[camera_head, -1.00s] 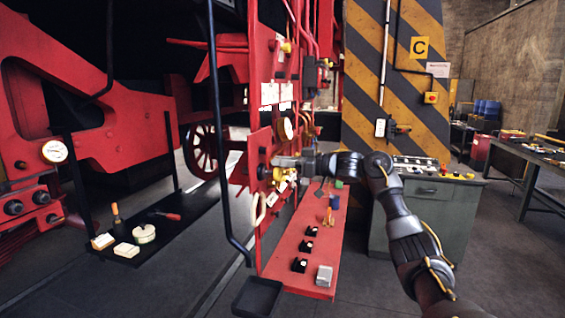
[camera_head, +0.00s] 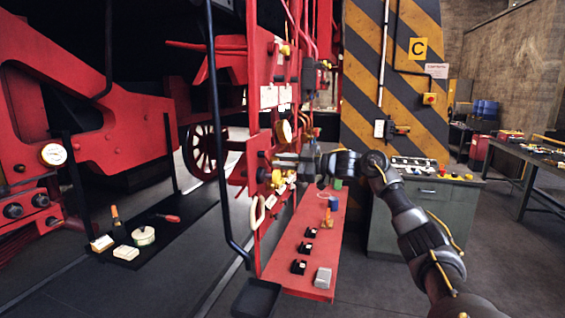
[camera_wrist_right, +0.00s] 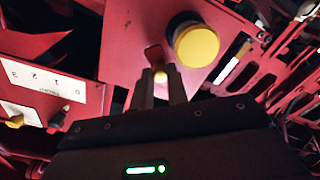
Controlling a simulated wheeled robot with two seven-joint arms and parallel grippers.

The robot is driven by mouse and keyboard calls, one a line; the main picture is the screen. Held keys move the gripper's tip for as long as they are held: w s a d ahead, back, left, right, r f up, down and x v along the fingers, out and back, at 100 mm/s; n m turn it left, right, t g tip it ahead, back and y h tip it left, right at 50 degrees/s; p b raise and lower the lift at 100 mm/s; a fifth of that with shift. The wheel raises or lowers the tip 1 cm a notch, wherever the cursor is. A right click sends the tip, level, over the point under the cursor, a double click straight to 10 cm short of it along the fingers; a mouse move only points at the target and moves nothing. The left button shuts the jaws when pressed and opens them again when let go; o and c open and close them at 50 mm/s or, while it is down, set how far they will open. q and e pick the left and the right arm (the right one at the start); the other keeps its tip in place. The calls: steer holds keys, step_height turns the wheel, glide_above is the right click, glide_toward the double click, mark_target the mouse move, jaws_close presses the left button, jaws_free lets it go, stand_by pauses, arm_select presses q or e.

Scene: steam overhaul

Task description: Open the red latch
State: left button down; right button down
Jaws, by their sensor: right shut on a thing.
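My right gripper (camera_head: 284,157) reaches from the right to the red panel (camera_head: 262,140) in the head view. In the right wrist view the two dark fingers (camera_wrist_right: 161,88) are close together, shut on a small piece with a bright, pale tip. A small brownish-red tab, likely the red latch (camera_wrist_right: 154,54), stands just beyond the fingertips, against the red panel. The contact itself is partly hidden by the fingers. In the head view the latch is too small to make out. My left gripper is not in view.
A large yellow knob (camera_wrist_right: 197,45) sits right beside the fingertips. A numbered plate (camera_wrist_right: 45,80) is at the left. Below the arm, a red shelf (camera_head: 290,278) holds small blocks and other parts. A grey control cabinet (camera_head: 425,215) stands to the right.

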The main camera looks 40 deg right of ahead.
steer(key=shift+w+d+r+n+p, duration=0.1)
steer(key=shift+r+n+p, duration=0.15)
steer(key=shift+n, duration=0.95)
steer(key=shift+w+d+r+n+p, duration=0.15)
steer(key=shift+r+n+p, duration=0.15)
steer(key=shift+n, duration=0.9)
steer(key=shift+s+d+r+n+p, duration=0.1)
steer(key=shift+r+n+p, duration=0.15)
steer(key=shift+n, duration=0.95)
steer(key=c, duration=1.4)
jaws_free()
steer(key=shift+w, duration=0.1)
steer(key=shift+o, duration=0.2)
